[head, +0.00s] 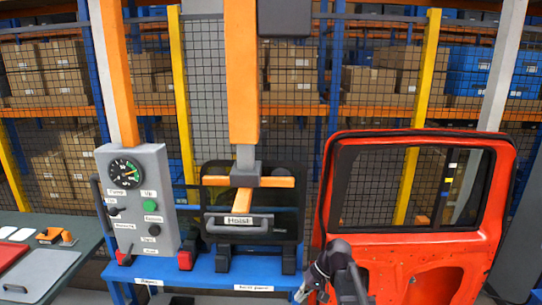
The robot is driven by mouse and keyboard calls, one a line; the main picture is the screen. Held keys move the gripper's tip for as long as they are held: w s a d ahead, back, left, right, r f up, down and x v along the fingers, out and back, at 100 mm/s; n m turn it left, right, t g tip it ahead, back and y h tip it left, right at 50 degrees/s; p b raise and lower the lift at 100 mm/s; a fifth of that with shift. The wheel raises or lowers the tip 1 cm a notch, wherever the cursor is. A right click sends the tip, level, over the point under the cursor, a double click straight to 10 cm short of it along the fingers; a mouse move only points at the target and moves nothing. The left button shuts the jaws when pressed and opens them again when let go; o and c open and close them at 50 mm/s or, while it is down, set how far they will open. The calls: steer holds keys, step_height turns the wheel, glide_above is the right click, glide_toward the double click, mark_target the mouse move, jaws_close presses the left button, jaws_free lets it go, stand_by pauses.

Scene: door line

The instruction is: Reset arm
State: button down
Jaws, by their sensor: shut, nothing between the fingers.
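My gripper (326,282) is black and shows at the bottom of the head view, right of centre. It is shut and holds nothing. It appears in front of the lower left part of a red vehicle door (430,262), which stands upright with a window in its upper half. I cannot tell how far the gripper is from the door, and I see no clear contact. The rest of my arm runs out of view at the bottom.
A blue stand (205,277) carries a grey control panel (137,180) with a gauge and buttons. An orange hoist (242,90) hangs at the centre, with a handle marked Hoist (238,223). A bench (75,250) is at left. Mesh fencing and shelves of boxes stand behind.

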steer(key=s+d+f+t+h+b, duration=0.1)
steer(key=s+d+f+h+b, duration=0.1)
steer(key=s+d+f+h, duration=0.4)
steer(key=shift+s+d+f+h+b, duration=0.3)
steer(key=shift+s+d+b, duration=0.1)
steer(key=shift+s+d, duration=0.75)
